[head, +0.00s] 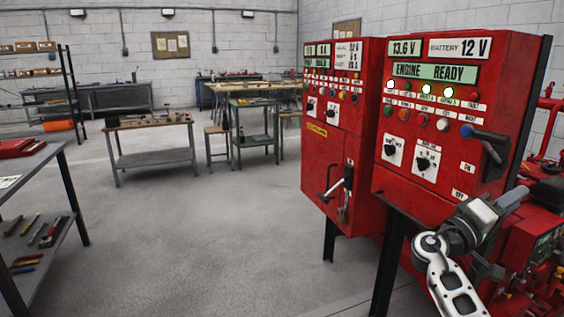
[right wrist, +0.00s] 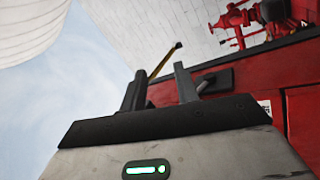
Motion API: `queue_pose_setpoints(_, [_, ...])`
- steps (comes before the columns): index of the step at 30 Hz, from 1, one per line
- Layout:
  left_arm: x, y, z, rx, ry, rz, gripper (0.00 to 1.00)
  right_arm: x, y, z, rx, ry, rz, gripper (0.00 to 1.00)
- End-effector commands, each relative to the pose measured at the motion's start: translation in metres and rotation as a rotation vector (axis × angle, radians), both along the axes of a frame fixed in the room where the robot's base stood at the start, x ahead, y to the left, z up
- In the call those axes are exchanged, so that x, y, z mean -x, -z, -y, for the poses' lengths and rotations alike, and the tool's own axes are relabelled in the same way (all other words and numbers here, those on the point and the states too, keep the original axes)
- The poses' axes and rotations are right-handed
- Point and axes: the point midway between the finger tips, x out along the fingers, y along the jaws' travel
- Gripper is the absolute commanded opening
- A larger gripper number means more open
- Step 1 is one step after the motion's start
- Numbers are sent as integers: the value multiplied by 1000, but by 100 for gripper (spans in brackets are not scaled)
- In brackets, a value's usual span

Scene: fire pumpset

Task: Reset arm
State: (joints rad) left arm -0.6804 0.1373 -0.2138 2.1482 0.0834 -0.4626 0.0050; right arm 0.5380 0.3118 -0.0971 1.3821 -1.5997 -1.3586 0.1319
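My right gripper (head: 512,199) is in front of the lower right part of the right red control cabinet (head: 398,195), below a dark lever switch with a blue end (head: 490,145). In the right wrist view my right gripper (right wrist: 160,80) has its two dark fingers apart, with nothing held between them. A dark part on the red cabinet face (right wrist: 215,82) shows just behind the right finger; I cannot tell if they touch. The cabinet's panel reads ENGINE READY (head: 435,71) with several lamps lit. My left gripper is not in view.
A second red cabinet (head: 322,160) with a black handle stands to the left. Red pump machinery (head: 535,240) is close to my right arm. A grey shelf table with tools (head: 45,255) stands at the left. The floor between is clear.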

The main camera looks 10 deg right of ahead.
Motion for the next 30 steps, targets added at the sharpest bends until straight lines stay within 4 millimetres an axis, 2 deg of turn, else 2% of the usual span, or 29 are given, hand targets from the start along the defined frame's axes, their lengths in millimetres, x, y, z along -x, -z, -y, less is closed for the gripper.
queue_pose_setpoints(1, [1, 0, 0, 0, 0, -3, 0, 2, -8, 17, 36, 33, -19, 31])
queue_pose_setpoints(2, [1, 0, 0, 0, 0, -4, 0, -1, -5, 20, 29, 24, -31, 31])
queue_pose_setpoints(8, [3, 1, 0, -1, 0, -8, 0, -42, 37, 19, -191, -201, -83, 31])
queue_pose_setpoints(13, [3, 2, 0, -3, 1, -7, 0, -80, 73, 5, -388, -429, -101, 31])
queue_pose_setpoints(18, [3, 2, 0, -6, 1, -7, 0, -122, 107, -35, -637, -740, -57, 31])
queue_pose_setpoints(21, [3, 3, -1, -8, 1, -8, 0, -141, 116, -65, -775, -923, 6, 31])
queue_pose_setpoints(26, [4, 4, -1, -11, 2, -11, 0, -159, 114, -106, -944, -1151, 137, 31])
queue_pose_setpoints(30, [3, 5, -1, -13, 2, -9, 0, -166, 102, -133, -1062, -1309, 273, 31])
